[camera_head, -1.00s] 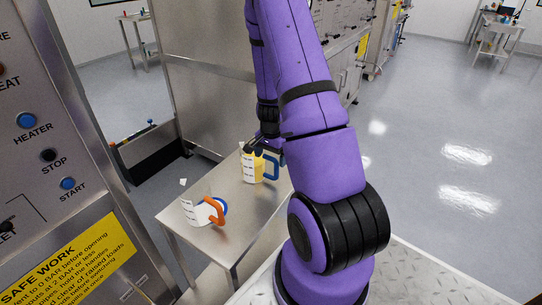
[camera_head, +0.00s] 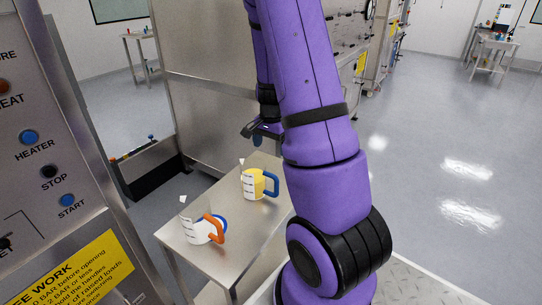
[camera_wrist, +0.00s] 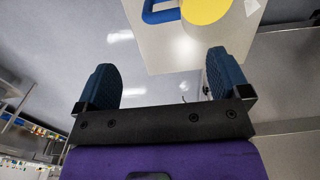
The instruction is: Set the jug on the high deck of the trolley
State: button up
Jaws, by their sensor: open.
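A jug (camera_head: 254,184) with yellow contents and a blue handle stands upright on a steel table (camera_head: 240,215). In the wrist view its yellow round top (camera_wrist: 206,10) and blue handle show at the upper edge. A second jug (camera_head: 200,228), clear with an orange handle, stands nearer on the same table, with a blue ring-like part beside the handle. My gripper (camera_head: 262,131) is open and empty, above and beyond the yellow jug and apart from it. In the wrist view its two dark blue fingers (camera_wrist: 160,82) are spread wide with nothing between them. I cannot pick out the trolley with its high deck.
A control panel (camera_head: 60,160) with buttons and a yellow safety sign stands close on the left. A large steel cabinet (camera_head: 205,100) stands behind the table. A low dark bin (camera_head: 150,165) is on the floor left of it. Open floor (camera_head: 440,200) lies to the right.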

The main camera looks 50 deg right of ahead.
jog(key=s+a+r+n+t, duration=0.15)
jog(key=a+r+n, duration=0.55)
jog(key=a+r, duration=0.9)
jog(key=s+a+r+n+t, duration=0.3)
jog(key=s+a+r+n, duration=0.6)
jog(key=s, duration=0.5)
notch_tip(320, 180, up, 2)
jog(key=shift+s+a+t, duration=0.35)
jog(key=shift+a, duration=0.75)
